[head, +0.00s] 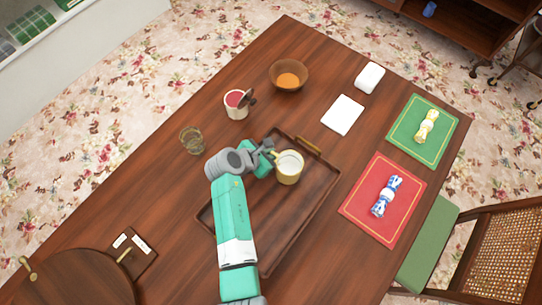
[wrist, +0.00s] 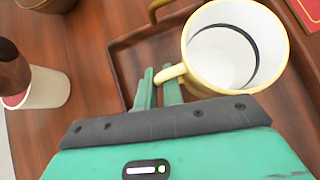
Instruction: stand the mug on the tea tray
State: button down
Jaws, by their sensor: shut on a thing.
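The cream mug (head: 290,170) with a pale yellow rim and a white inside is upright over the far part of the tea tray. In the wrist view the mug (wrist: 235,50) shows its open top and its handle towards my fingers. The brown wooden tea tray (head: 302,205) has raised rims and a brass handle at its far end; part of it is hidden by my arm. My gripper (head: 270,155) is at the mug's left side. In the wrist view my gripper (wrist: 159,84) is shut on the mug's handle. I cannot tell whether the mug's base touches the tray.
Left of the tray stand a glass (head: 191,140) and a white pot with red contents (head: 238,111). A wooden bowl (head: 289,88) is behind. Right are a white napkin (head: 343,114), a green mat (head: 410,148) and a red mat (head: 365,215). The tray's right part is clear.

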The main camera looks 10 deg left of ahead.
jog(key=shift+f, duration=0.75)
jog(key=shift+f, duration=0.2)
jog(key=c, duration=1.5)
grip_release()
jog(key=shift+c, duration=0.2)
jog(key=shift+r, duration=0.2)
jog(key=p+v, duration=0.4)
jog(key=v, duration=0.8)
